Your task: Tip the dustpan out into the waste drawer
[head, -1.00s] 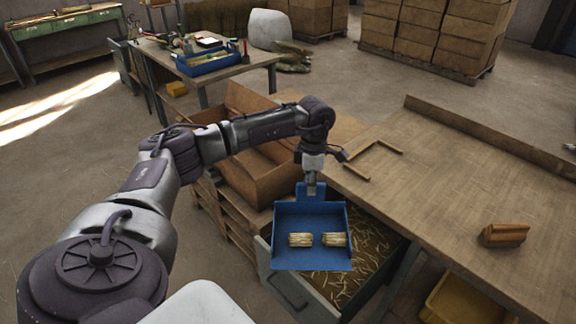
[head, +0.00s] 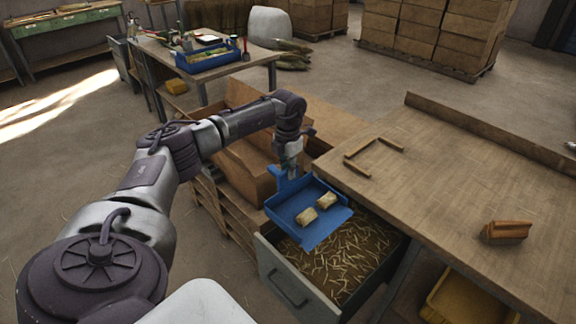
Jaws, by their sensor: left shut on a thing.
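A blue dustpan (head: 290,212) hangs from my left gripper (head: 289,172), which is shut on its handle end. The pan is tilted, with its open lip toward the lower right. The waste drawer (head: 290,289) is a grey pulled-out drawer under the workbench, with many loose straw pieces inside. The dustpan is above the drawer's back left part. My right gripper is not in view.
The wooden workbench (head: 460,200) stands right of the drawer, with a wooden frame (head: 373,152) and a brown block (head: 507,231) on it. Cardboard boxes (head: 235,165) stand left of the drawer. A yellow bin (head: 462,298) sits below the bench.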

